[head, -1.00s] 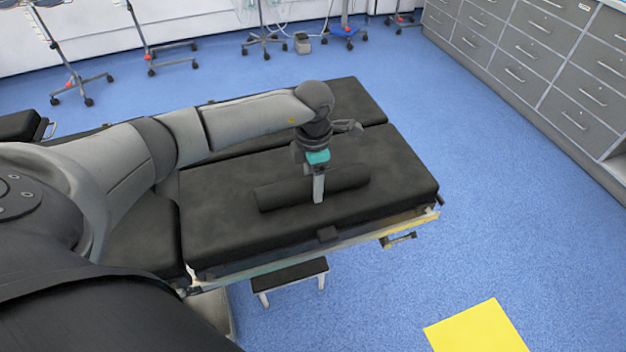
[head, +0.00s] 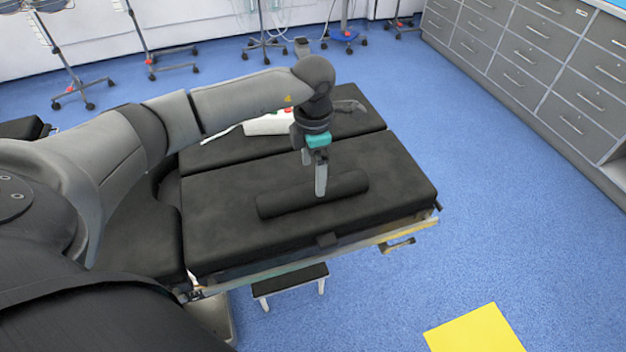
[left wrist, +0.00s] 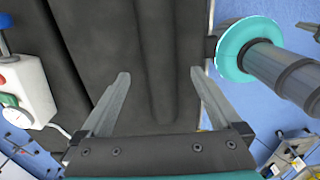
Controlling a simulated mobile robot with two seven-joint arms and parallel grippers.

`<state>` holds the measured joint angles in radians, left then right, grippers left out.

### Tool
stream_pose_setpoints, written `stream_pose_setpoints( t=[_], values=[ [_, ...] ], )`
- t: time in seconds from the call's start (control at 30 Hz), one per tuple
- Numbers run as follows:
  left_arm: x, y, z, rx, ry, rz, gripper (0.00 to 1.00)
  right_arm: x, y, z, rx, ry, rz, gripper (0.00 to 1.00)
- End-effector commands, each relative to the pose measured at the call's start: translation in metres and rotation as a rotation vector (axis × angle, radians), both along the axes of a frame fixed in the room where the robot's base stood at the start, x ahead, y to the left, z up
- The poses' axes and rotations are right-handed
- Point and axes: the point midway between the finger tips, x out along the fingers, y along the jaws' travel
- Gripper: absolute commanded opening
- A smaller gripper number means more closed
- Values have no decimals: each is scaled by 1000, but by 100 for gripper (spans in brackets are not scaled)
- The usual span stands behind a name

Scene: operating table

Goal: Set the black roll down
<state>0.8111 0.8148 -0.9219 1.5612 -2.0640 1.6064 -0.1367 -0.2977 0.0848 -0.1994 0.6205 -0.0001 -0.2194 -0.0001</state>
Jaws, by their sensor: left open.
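The black roll (head: 283,204) lies on the black padded top of the operating table (head: 228,237), near its front right part. It also shows in the left wrist view (left wrist: 157,55), running between my fingers toward the far side. My left gripper (head: 320,187) is open and empty, pointing down just above the roll. In the left wrist view its two fingers (left wrist: 160,85) stand apart on either side of the roll, with no visible grip on it.
A white device with a red button (head: 268,124) sits on the table behind my left arm. A small step stool (head: 290,279) stands in front of the table. A yellow mat (head: 475,330) lies on the floor. Grey drawer cabinets (head: 530,60) line the right wall.

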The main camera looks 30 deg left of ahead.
Motion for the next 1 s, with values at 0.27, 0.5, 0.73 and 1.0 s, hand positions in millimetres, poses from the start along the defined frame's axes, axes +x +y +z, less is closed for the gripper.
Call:
stream_pose_setpoints(
  t=[0.27, 0.5, 0.73, 1.0],
  values=[
    [0, 0, 49, 0, -1, 0, 98, -1, 2, 8, 3, 2, -1, 0],
    [0, 0, 59, 1, 2, 1, 98, -1, 7, 9, 9, 3, -2, 0],
    [0, 0, 58, 0, 1, 1, 98, -2, 7, 9, 10, 3, -2, 0],
    [0, -7, 56, -25, -4, -7, 98, -2, 7, 9, 9, 4, -2, 0]
  ],
)
